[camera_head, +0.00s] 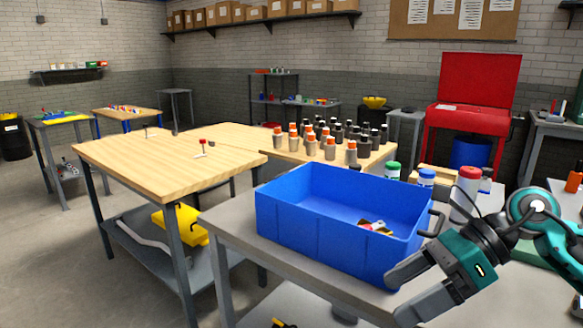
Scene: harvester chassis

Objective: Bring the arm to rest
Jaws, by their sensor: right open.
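My right arm comes in from the right edge, with teal and dark grey links. Its right gripper (402,294) is open and points left, beside the near right corner of the blue bin (300,232). I see nothing between its fingers. I cannot tell whether a finger touches the bin wall. My left gripper is not in view.
The blue bin stands on a grey table (232,222) and holds a few small items (375,227). Bottles with red (467,190), blue and green caps stand behind it. A wooden table (150,160) to the left is mostly clear. Several capped bottles (330,148) crowd the table behind.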

